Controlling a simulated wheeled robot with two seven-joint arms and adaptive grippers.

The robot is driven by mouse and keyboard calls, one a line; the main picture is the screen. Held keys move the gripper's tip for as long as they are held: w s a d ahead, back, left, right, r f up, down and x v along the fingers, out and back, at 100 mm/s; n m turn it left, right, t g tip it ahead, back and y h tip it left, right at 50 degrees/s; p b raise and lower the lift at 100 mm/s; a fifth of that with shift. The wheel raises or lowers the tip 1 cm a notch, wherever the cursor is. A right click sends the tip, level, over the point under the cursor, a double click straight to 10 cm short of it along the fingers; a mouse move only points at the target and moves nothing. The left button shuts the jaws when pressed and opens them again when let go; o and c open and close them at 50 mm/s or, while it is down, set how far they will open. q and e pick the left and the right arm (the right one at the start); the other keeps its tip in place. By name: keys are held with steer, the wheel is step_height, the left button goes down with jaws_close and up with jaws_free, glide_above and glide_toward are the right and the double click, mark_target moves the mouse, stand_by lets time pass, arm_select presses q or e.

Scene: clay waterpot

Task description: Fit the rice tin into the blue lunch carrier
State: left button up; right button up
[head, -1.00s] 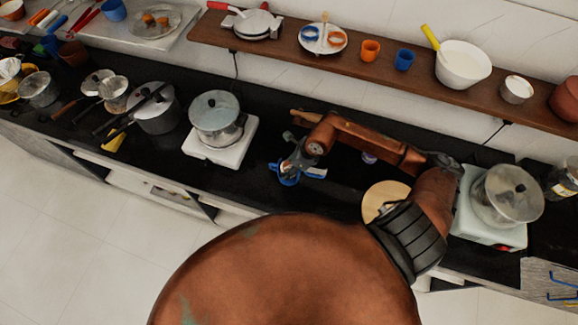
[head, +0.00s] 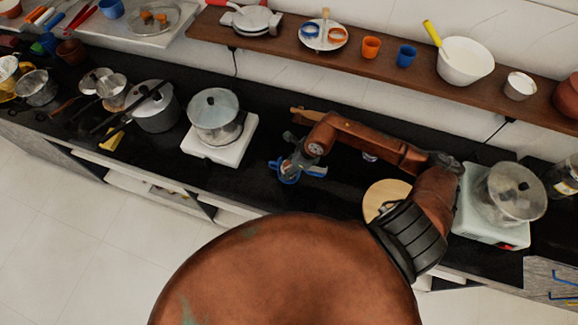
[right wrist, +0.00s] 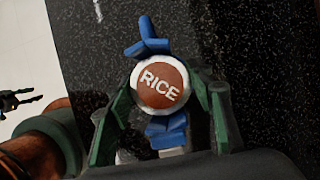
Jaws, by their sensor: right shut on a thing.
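The rice tin (right wrist: 162,82), with a round brown lid lettered RICE and a pale rim, sits between the fingers of my right gripper (right wrist: 165,100) in the right wrist view. The gripper is shut on it. Blue parts of the lunch carrier (right wrist: 173,135) show just above and below the tin in that view; whether the tin is seated inside cannot be told. In the head view, my right gripper (head: 297,165) is over the blue carrier (head: 286,177) on the black counter, hiding the tin. At the left of the right wrist view is a dark, pronged shape, perhaps my left gripper (right wrist: 20,100).
A steel pot (head: 214,115) on a white stove stands to the left of the carrier. A round wooden board (head: 385,192) and another pot (head: 512,192) on a pale stove are to the right. A wooden shelf (head: 290,58) runs along the wall behind.

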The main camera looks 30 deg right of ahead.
steer(key=shift+f, duration=0.2)
stand_by(0.5)
steer(key=shift+f+b, duration=0.35)
steer(key=shift+b, duration=0.15)
steer(key=o, duration=1.4)
steer(key=shift+o, duration=0.5)
steer(key=shift+o, duration=1.3)
